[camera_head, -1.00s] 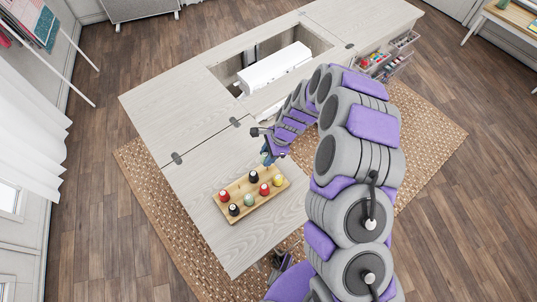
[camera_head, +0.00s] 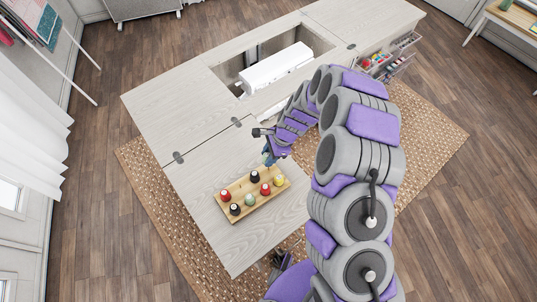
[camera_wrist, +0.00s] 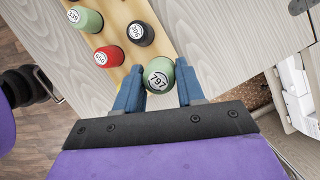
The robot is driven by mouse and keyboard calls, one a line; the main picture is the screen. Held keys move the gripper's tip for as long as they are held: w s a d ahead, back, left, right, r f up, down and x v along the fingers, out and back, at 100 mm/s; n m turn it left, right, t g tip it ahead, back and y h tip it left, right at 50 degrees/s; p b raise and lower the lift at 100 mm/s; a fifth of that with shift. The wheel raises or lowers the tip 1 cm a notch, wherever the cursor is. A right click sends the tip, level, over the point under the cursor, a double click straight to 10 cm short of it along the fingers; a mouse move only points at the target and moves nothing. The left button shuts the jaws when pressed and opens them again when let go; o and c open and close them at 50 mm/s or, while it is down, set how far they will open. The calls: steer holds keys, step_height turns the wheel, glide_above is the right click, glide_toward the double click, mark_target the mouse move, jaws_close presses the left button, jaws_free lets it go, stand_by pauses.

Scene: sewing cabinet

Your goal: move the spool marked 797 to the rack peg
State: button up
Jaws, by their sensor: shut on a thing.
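The green spool marked 797 (camera_wrist: 158,76) is between the two blue fingers of my gripper (camera_wrist: 159,92) in the wrist view, its label facing the camera. My gripper is shut on it. In the head view my gripper (camera_head: 268,160) is above the cabinet top, just behind the rack, and the held spool is hard to make out there. The wooden rack (camera_head: 242,187) lies on the cabinet top with several spools standing on it. The wrist view shows part of the rack (camera_wrist: 118,14) behind the held spool. I cannot make out a bare peg.
On the rack stand a red spool (camera_wrist: 107,57), a black spool (camera_wrist: 140,33) and another green spool (camera_wrist: 85,19), close beside my fingers. A white sewing machine (camera_head: 274,68) sits in the cabinet opening. The cabinet top (camera_head: 170,110) left of the machine is clear.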

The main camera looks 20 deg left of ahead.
steer(key=shift+d+f, duration=0.1)
steer(key=shift+f, duration=0.05)
steer(key=shift+f, duration=0.2)
steer(key=shift+f+b, duration=0.35)
steer(key=shift+f, duration=0.15)
steer(key=shift+f, duration=0.15)
steer(key=shift+d, duration=0.15)
steer(key=shift+f+b, duration=0.65)
steer(key=shift+f, duration=0.8)
stand_by(0.5)
steer(key=o, duration=1.1)
